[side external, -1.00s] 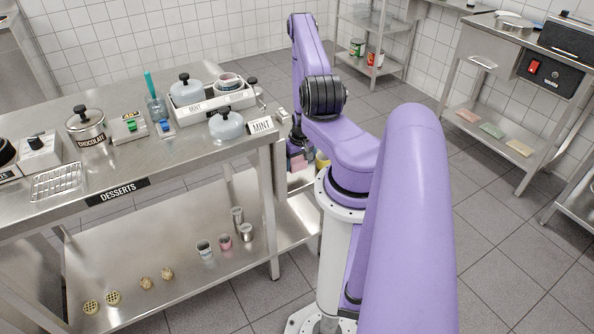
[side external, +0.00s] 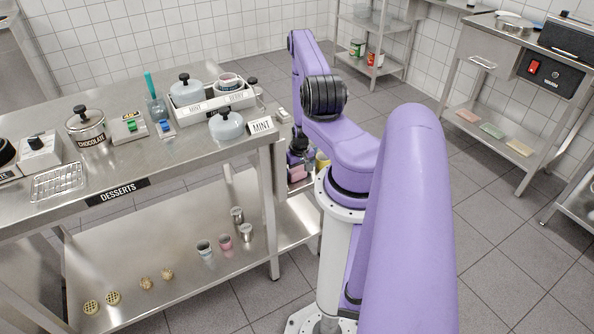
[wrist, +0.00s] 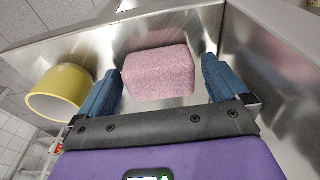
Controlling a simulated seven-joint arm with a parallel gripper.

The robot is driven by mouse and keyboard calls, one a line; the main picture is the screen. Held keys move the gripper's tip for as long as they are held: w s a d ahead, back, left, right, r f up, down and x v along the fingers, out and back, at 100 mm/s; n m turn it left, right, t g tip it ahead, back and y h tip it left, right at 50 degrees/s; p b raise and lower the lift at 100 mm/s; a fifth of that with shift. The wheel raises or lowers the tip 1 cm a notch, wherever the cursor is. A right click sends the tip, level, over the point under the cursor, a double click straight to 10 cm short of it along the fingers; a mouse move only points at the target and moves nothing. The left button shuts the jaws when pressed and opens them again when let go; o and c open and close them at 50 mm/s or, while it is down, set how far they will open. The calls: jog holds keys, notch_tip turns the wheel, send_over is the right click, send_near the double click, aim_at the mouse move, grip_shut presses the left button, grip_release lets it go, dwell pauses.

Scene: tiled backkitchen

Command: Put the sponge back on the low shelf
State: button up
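A pink sponge (wrist: 160,73) lies on a bare metal surface (wrist: 185,28) in the wrist view. My gripper (wrist: 162,82) is open, with one blue finger on each side of the sponge. Narrow gaps show between the fingers and the sponge. In the side view my gripper (side external: 299,158) is low beside the right end of the desserts table, partly hidden by the table and my arm. A bit of pink (side external: 297,174) shows just below it. The low shelf (side external: 308,218) beside the table is partly visible.
A yellow cylindrical container (wrist: 59,91) lies close to my left finger in the wrist view. The desserts table (side external: 190,150) is crowded with pots and a mint tray.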

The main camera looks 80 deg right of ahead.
aim_at(299, 172)
notch_tip(299, 172, up, 12)
jog(key=s+a, duration=0.1)
jog(key=shift+a, duration=0.2)
dwell(0.6)
jog(key=shift+s, duration=0.1)
